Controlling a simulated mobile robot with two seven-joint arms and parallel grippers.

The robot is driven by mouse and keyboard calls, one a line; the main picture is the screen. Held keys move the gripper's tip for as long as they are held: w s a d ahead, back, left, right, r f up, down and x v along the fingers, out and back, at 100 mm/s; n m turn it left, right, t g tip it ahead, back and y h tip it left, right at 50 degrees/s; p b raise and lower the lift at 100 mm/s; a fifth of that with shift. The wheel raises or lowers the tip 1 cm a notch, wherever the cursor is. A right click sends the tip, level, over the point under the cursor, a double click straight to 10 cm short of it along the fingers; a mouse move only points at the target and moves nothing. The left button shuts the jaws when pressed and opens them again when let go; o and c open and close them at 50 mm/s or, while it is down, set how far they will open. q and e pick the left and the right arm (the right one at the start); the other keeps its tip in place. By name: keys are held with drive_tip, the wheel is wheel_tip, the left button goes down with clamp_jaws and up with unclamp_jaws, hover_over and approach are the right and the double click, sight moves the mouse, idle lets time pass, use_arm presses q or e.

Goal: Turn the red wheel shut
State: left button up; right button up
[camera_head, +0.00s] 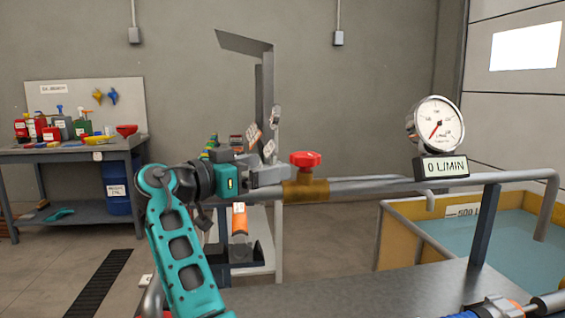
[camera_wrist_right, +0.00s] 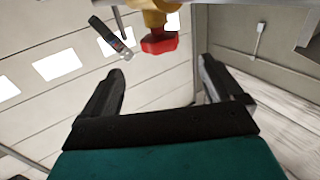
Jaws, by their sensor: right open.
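The red wheel (camera_head: 306,160) sits on top of a brass valve body (camera_head: 306,190) in a grey horizontal pipe. My right gripper (camera_head: 272,172) is just left of the valve in the head view. In the right wrist view the red wheel (camera_wrist_right: 160,42) shows beyond the open, empty fingers of the right gripper (camera_wrist_right: 160,75), roughly between them and apart from them. A round gauge (camera_head: 437,124) stands over a display (camera_head: 442,167) reading 0 L/MIN. My left gripper is not in view.
A grey bench top (camera_head: 370,290) lies below the pipe. A workbench (camera_head: 75,154) with bottles and a blue drum (camera_head: 118,187) is at the far left.

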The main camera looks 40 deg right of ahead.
drive_tip(key=shift+a, duration=0.95)
drive_tip(key=n+t+y+p, duration=0.3)
drive_tip(key=n+t+p, duration=0.3)
drive_tip(key=t+p, duration=0.5)
approach(305, 153)
use_arm(q)
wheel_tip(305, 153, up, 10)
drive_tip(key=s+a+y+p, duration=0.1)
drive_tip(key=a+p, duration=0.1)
drive_tip(key=p, duration=0.1)
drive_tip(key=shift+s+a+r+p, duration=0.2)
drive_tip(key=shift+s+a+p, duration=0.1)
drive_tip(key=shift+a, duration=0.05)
use_arm(e)
drive_tip(key=w+d, duration=0.2)
drive_tip(key=w+d+g, duration=0.1)
drive_tip(key=d, duration=0.2)
drive_tip(key=w+d+g, duration=0.1)
drive_tip(key=w+d, duration=0.1)
drive_tip(key=shift+w+d+r, duration=0.3)
drive_tip(key=shift+w+d, duration=0.05)
drive_tip(key=shift+d, duration=0.05)
